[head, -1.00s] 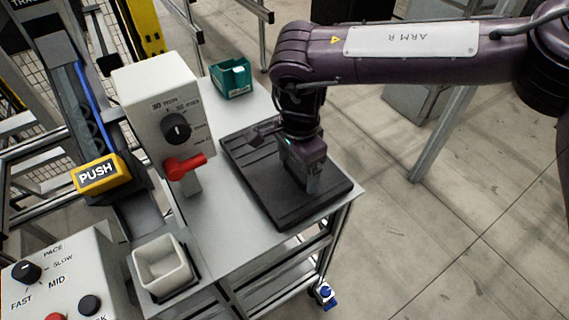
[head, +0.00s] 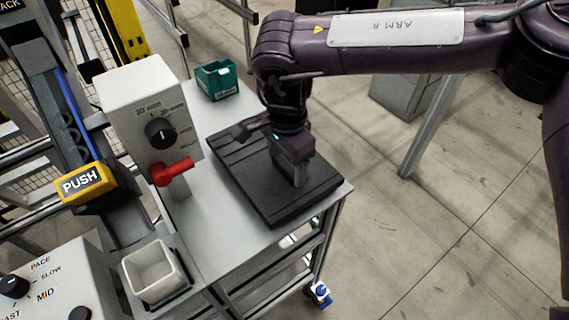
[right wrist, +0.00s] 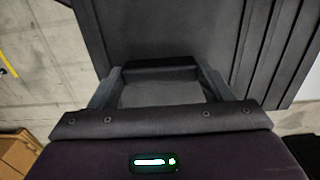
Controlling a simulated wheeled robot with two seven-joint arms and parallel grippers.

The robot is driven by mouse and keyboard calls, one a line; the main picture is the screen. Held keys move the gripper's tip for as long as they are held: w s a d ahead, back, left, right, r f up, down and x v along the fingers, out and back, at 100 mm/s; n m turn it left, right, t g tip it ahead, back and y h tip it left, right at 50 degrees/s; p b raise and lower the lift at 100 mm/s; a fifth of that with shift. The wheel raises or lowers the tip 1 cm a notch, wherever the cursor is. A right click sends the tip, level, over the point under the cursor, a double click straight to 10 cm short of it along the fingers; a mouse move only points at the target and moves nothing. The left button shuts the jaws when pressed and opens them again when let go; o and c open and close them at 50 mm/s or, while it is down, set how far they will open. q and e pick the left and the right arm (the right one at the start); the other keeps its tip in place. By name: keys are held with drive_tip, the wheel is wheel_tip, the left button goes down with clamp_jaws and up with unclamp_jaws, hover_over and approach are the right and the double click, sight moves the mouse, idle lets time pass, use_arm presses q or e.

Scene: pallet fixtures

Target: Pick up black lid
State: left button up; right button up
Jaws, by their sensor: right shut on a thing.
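A flat, dark ribbed slab (head: 250,182), which looks like the black lid, lies on the grey top of a metal cart (head: 215,235). It fills much of the right wrist view (right wrist: 180,28). My right gripper (head: 298,182) points down onto the slab's right part. In the right wrist view its two fingers (right wrist: 160,74) stand either side of a short dark raised piece, shut on it. The fingers hide part of this piece, and I cannot see clearly how it joins the slab. I see no gap under the slab. My left gripper is out of view.
A green bin (head: 216,80) stands at the cart's back. A white box with a knob and a red handle (head: 172,171) stands left of the slab. A white square cup (head: 153,272) and a yellow PUSH button (head: 84,182) are farther left. Open floor lies to the right.

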wheel_tip(320, 180, up, 34)
drive_tip(key=f+p, duration=0.1)
drive_tip(key=p, duration=1.6)
drive_tip(key=s+d+f+b, duration=0.1)
drive_tip(key=d+f+b, duration=0.4)
drive_tip(key=f, duration=0.5)
drive_tip(key=s+d+f+b, duration=0.2)
drive_tip(key=d+f+b, duration=0.3)
drive_tip(key=f, duration=0.6)
drive_tip(key=s+d+f+b, duration=0.2)
drive_tip(key=d+f+b, duration=0.4)
drive_tip(key=d+f, duration=0.3)
drive_tip(key=shift+s+f+n, duration=0.25)
drive_tip(key=shift+f+n, duration=0.05)
drive_tip(key=shift+f, duration=0.55)
